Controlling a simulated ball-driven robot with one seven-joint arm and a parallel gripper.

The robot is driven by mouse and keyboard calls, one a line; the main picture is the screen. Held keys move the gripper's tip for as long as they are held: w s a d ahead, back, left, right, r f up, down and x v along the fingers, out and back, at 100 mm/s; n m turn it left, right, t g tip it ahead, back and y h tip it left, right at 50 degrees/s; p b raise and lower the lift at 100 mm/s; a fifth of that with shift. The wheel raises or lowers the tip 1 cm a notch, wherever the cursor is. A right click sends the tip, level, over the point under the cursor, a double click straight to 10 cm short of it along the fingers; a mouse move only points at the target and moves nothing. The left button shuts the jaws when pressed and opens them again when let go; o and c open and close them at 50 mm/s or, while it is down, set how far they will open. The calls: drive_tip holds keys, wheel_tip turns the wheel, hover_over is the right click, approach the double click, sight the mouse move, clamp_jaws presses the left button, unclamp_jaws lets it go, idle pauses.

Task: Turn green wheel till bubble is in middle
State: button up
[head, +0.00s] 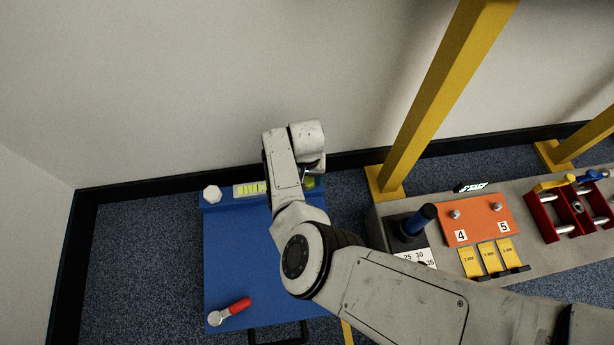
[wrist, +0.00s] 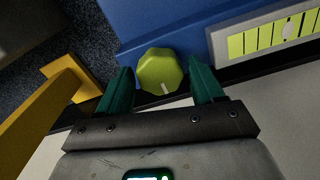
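The green wheel (wrist: 158,72) is a faceted knob with a white mark, at the edge of the blue table (wrist: 150,22). In the head view a small part of the wheel (head: 309,183) shows beside my arm. My gripper (wrist: 160,66) is open, with a dark green finger on each side of the wheel; I see gaps between both fingers and it. The yellow-green level vial (wrist: 262,37) with black lines is right of the wheel in the wrist view. Its pale bubble (wrist: 290,29) shows, but the vial's far end is cut off, so I cannot tell whether it is centred.
A white knob (head: 211,194) and a red-handled tool (head: 230,312) are on the blue table. A yellow post (head: 435,100) stands to the right, beside a grey bench with an orange panel (head: 478,218) and red frames (head: 570,212). The wall is close behind the table.

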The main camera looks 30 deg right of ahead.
drive_tip(key=c, duration=0.8)
drive_tip(key=shift+d+r+n+p, duration=0.1)
drive_tip(key=shift+r+n+p, duration=0.1)
drive_tip(key=shift+n+p, duration=0.6)
drive_tip(key=shift+f+n+p, duration=0.2)
drive_tip(key=shift+n+p, duration=0.7)
drive_tip(key=shift+n, duration=0.5)
drive_tip(key=o, duration=1.1)
drive_tip(key=shift+c, duration=0.2)
drive_tip(key=shift+r, duration=0.1)
wheel_tip(320, 180, up, 11)
drive_tip(key=p, duration=0.7)
drive_tip(key=shift+f, duration=0.2)
